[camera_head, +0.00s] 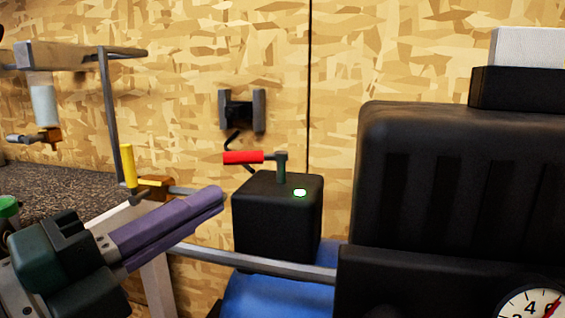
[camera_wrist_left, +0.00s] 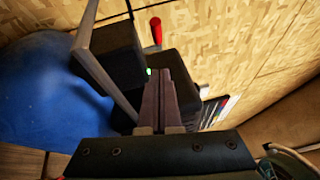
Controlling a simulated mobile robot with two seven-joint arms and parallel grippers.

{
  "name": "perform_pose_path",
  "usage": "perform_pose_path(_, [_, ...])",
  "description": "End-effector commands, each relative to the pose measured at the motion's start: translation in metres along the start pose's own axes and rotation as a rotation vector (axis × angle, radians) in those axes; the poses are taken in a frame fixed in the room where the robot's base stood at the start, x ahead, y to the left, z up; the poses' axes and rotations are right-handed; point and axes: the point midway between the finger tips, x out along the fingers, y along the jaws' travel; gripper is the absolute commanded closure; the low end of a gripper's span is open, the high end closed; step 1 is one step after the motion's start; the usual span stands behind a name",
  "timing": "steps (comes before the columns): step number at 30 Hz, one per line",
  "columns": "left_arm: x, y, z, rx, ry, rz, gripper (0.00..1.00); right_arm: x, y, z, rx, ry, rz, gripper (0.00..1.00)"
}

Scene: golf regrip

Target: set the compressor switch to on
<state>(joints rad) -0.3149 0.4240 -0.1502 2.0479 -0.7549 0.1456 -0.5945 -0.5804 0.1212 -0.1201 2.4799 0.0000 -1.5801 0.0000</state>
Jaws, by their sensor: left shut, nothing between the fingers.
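The compressor switch shows as a lever with a red handle (camera_head: 243,157) on a short dark green post. It stands on a black box (camera_head: 270,235), and the handle points left in the head view. A small light (camera_head: 300,192) on the box top glows pale green. In the left wrist view, the red handle (camera_wrist_left: 156,32) is beyond the fingertips and the green light (camera_wrist_left: 148,71) is near them. My left gripper (camera_head: 218,197) is shut and empty, its purple fingers pointing at the box's left side, below the handle. Contact cannot be told. My right gripper is out of view.
A blue tank (camera_head: 275,297) lies below the box, with a grey metal bar (camera_head: 260,265) running across in front. A large black block (camera_head: 455,180) and a dial gauge (camera_head: 533,303) stand at right. A yellow-handled clamp (camera_head: 150,182) is at left.

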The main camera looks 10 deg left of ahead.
Motion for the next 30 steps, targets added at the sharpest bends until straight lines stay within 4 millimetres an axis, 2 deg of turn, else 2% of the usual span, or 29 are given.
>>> perform_pose_path(1, [0.011,-0.004,0.001,0.002,0.001,-0.004,1.00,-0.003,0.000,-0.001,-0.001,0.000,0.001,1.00])
perform_pose_path(6, [0.039,-0.002,0.005,0.004,-0.001,-0.001,1.00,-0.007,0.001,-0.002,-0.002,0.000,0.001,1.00])
perform_pose_path(12, [0.056,0.000,0.023,0.002,0.000,0.000,1.00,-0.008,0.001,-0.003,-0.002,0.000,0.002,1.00])
perform_pose_path(26, [0.060,0.001,0.028,-0.002,0.001,0.001,1.00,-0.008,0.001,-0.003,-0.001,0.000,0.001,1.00])
perform_pose_path(30, [0.062,0.003,0.033,0.000,0.053,-0.007,1.00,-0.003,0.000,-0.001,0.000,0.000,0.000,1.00])
